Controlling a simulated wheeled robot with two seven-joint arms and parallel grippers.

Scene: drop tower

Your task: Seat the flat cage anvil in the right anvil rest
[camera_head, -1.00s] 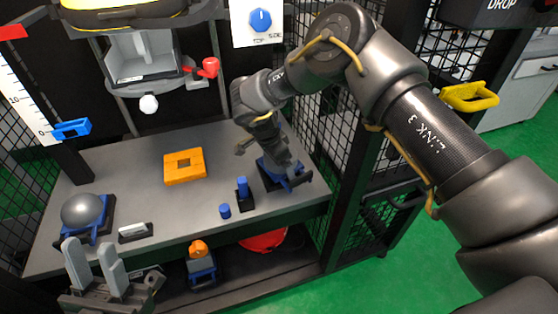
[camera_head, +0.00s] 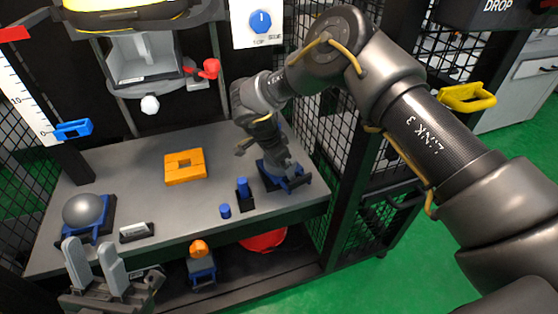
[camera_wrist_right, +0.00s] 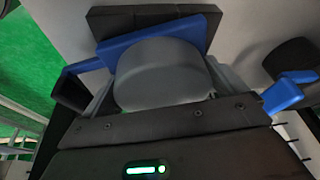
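The flat cage anvil (camera_wrist_right: 165,75) is a grey, flat round block in the right wrist view. It is between the fingers of my right gripper (camera_wrist_right: 163,92), which appear closed against its sides. The blue right anvil rest (camera_wrist_right: 145,38) shows behind and around it. In the head view the right gripper (camera_head: 272,160) points down at this rest (camera_head: 291,182) on the bench's right side and hides the anvil. I cannot tell whether the anvil touches the bottom of the rest. My left gripper (camera_head: 95,268) is open and empty at the lower left.
A grey dome (camera_head: 84,210) sits in a blue rest at the bench's left. An orange square block (camera_head: 185,167), a small blue cylinder (camera_head: 225,211) and a blue peg on a black base (camera_head: 243,190) stand on the grey bench (camera_head: 130,180). A lower shelf holds an orange-topped piece (camera_head: 200,250).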

